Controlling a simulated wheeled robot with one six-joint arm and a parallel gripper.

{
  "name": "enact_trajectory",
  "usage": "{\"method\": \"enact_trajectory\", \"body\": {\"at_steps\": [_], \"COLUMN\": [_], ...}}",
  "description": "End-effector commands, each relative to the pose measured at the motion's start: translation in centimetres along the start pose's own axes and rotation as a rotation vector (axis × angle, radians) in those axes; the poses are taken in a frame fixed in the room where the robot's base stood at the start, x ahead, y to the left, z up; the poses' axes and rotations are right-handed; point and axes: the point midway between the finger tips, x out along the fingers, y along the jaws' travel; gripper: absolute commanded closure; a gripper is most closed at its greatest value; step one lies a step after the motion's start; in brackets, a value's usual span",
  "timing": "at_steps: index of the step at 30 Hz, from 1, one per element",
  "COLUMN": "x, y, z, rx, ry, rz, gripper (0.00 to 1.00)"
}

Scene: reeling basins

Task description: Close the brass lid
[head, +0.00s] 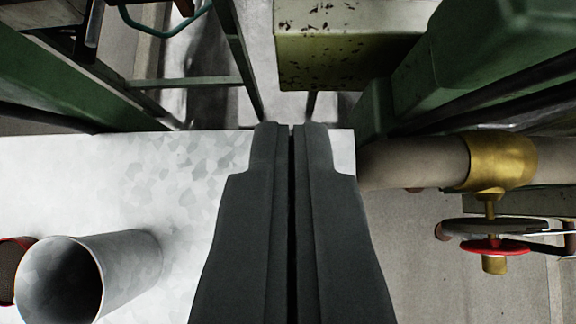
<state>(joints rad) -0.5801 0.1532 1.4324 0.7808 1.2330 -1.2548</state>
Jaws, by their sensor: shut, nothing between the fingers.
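My gripper (291,130) is in the middle of the head view, pointing away from the camera. Its two dark fingers are shut together with only a thin dark line between them, and they hold nothing. The fingertips are over the far edge of a galvanized metal surface. I cannot make out a brass lid in this view. The only brass-coloured thing is a valve fitting (503,160) around a thick pipe at the right, apart from my gripper.
A metal cylinder (130,270) stands on the galvanized surface (130,180) at lower left, beside a red-rimmed container (10,270). The grey-brown pipe (410,163) runs right, with a red handwheel (495,246) below. Green machinery (500,50) and a chipped pale box (345,50) are beyond.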

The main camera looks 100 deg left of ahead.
Motion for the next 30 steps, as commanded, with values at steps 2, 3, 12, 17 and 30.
{"method": "enact_trajectory", "body": {"at_steps": [2,3,12,17,30], "x": [1.6,2.2,3.1,2.7,2.6], "y": [0.0,0.0,0.1,0.0,0.0], "z": [0.0,0.0,2.5,3.5,3.8], "rx": [0.0,0.0,0.002,0.001,0.0], "ry": [-0.001,-0.001,0.001,0.001,0.002], "rz": [-0.001,-0.002,0.002,0.002,0.002], "gripper": [1.0,1.0,1.0,1.0,1.0]}}
